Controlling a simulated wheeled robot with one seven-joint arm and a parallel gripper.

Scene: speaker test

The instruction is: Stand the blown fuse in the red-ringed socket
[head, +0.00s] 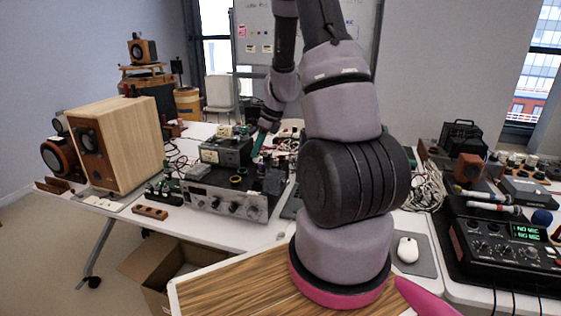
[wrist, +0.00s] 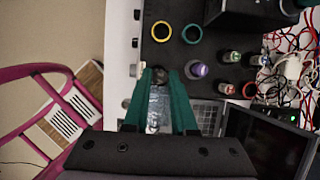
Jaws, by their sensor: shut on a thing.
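My gripper (wrist: 162,75) is shut on a greyish, glassy tube with a dark end, the blown fuse (wrist: 158,102). The fingers are teal and hide its sides. In the head view my gripper (head: 259,143) is above the silver device, and the fuse cannot be made out. Below it in the wrist view is a black top (wrist: 170,58) with a yellow ring (wrist: 161,31) and a green ring (wrist: 192,33). A small red ring (wrist: 249,90) lies to the right, near the laptop. The held fuse is left of it; its height above the top is unclear.
Several upright capped parts, one purple (wrist: 196,70) and one green (wrist: 231,57), stand right of the fuse. A laptop (wrist: 262,142) and tangled cables (wrist: 292,65) lie beyond. The silver device (head: 225,203) has knobs along its front. A wooden speaker (head: 118,145) stands left.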

